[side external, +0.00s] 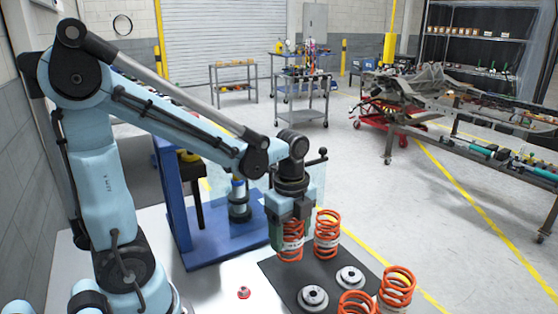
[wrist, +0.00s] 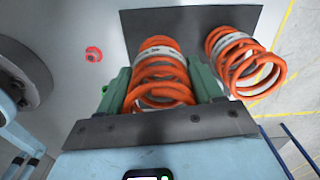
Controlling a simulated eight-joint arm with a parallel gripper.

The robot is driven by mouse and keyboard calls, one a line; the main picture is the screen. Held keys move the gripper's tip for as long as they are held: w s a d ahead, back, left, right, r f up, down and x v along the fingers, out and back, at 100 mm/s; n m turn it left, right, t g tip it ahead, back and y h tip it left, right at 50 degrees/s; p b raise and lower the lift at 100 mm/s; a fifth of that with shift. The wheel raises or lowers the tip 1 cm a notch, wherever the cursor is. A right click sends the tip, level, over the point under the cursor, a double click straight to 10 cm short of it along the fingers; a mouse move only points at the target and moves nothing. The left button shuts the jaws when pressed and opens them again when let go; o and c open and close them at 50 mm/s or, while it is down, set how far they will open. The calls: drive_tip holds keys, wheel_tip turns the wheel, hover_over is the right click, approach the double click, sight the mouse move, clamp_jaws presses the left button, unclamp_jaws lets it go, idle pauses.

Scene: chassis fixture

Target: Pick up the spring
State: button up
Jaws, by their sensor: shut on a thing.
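My gripper (side external: 291,225) is shut on an orange coil spring with a white band (side external: 291,247), held upright between the two green fingers. In the wrist view the gripper (wrist: 163,88) has one finger on each side of this spring (wrist: 160,68). A second orange spring (side external: 327,234) stands just right of it in the side view, and it also shows in the wrist view (wrist: 240,60). Two more orange springs, one at the bottom (side external: 357,303) and one at the lower right (side external: 397,287), stand at the front. I cannot tell whether the held spring touches the mat.
A dark mat (side external: 281,273) lies on the light table (side external: 215,290). Two grey round discs, one further right (side external: 350,277) and one nearer the front (side external: 313,297), sit on it. A small red part (side external: 244,292) lies left of the mat. A blue press frame (side external: 177,205) stands behind.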

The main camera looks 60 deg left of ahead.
drive_tip(key=s+d+r, duration=0.5)
drive_tip(key=d+r, duration=0.2)
drive_tip(key=d, duration=0.3)
drive_tip(key=w+a+r+n, duration=0.3)
drive_tip(key=a, duration=0.4)
drive_tip(key=w+a+r+n, duration=0.3)
drive_tip(key=a, duration=0.4)
drive_tip(key=shift+s+a+r+n, duration=0.25)
drive_tip(key=shift+s+a+n, duration=0.5)
drive_tip(key=shift+a, duration=2.25)
drive_tip(key=shift+s+a+r+n, duration=0.3)
drive_tip(key=shift+a+n, duration=0.9)
drive_tip(key=shift+a, duration=1.75)
drive_tip(key=shift+s+a+r+n, duration=0.2)
drive_tip(key=shift+s+a+n, duration=0.55)
drive_tip(key=shift+a, duration=2.25)
drive_tip(key=shift+w+f, duration=0.15)
drive_tip(key=shift+f, duration=2.55)
